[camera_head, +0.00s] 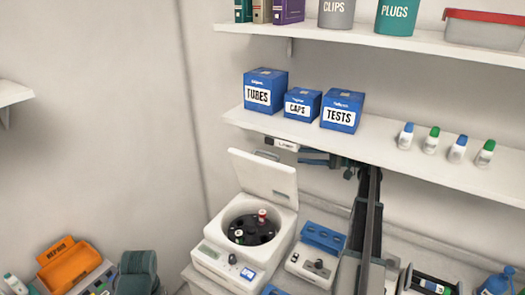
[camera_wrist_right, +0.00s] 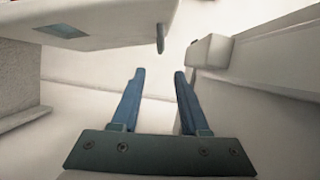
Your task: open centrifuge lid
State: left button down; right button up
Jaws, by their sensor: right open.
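The white centrifuge (camera_head: 222,262) stands on the counter in the head view. Its lid (camera_head: 264,178) is raised and leans back behind the bowl. The dark rotor (camera_head: 250,228) inside is exposed, with a red-capped tube (camera_head: 262,216) standing in it. My right gripper (camera_head: 302,157) is above and right of the lid in the picture, just under the lower shelf. In the right wrist view its two blue fingers (camera_wrist_right: 159,73) are apart with nothing between them. A pale body with a dark panel is close above them; I cannot tell what it is. My left gripper is not in view.
The lower shelf (camera_head: 400,152) holds blue boxes (camera_head: 265,91) and several small bottles (camera_head: 430,141). A second device (camera_head: 313,266) with a blue rack (camera_head: 323,238) stands right of the centrifuge. An orange bin (camera_head: 69,265) is at the lower left.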

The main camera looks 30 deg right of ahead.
aim_at(267, 154)
jog(key=x, duration=1.3)
jog(key=shift+w+a+r, duration=0.1)
jog(key=shift+w+a, duration=0.05)
jog(key=shift+a, duration=0.2)
grip_shut()
dwell(0.9)
